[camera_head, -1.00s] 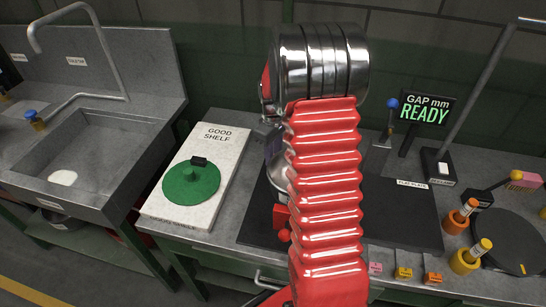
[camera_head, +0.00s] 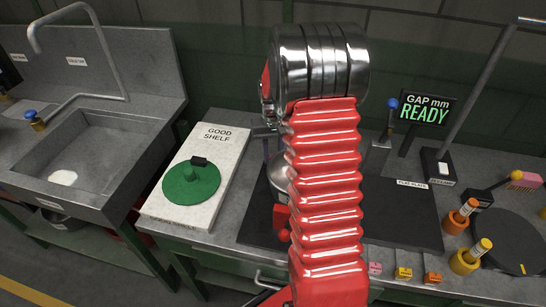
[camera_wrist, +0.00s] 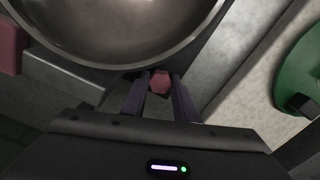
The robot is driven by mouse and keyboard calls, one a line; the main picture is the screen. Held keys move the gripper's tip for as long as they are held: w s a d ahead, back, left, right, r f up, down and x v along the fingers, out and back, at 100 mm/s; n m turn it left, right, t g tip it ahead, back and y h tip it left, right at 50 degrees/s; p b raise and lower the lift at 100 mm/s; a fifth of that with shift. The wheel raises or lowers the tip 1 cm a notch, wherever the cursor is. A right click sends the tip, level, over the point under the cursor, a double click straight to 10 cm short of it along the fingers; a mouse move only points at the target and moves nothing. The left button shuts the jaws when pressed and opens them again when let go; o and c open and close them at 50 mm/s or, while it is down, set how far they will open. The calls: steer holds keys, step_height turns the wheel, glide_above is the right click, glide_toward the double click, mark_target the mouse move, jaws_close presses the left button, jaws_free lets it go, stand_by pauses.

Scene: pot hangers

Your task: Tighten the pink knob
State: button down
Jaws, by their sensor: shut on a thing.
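The pink knob (camera_wrist: 159,83), small and faceted, sits just below the rim of a shiny metal pan (camera_wrist: 120,25) in the wrist view. The two dark fingers of my gripper (camera_wrist: 160,89) stand on either side of it and are shut on it. In the head view my red ribbed arm covers most of the pan, and only a strip of its side (camera_head: 279,178) shows. The knob cannot be made out there. A small part of my gripper (camera_head: 266,133) shows left of the arm.
A white board marked "GOOD SHELF" (camera_head: 223,149) with a green disc (camera_head: 191,184) lies left of the arm. A dark flat plate (camera_head: 405,215) extends to the right. A "GAP mm READY" display (camera_head: 427,109) stands behind. Orange and yellow holders (camera_head: 463,262) and a sink (camera_head: 85,160) flank the area.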

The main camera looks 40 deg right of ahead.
steer(key=m, duration=0.7)
steer(key=c, duration=1.4)
jaws_free()
steer(key=shift+r, duration=2.5)
step_height(320, 180, up, 14)
steer(key=shift+f, duration=0.1)
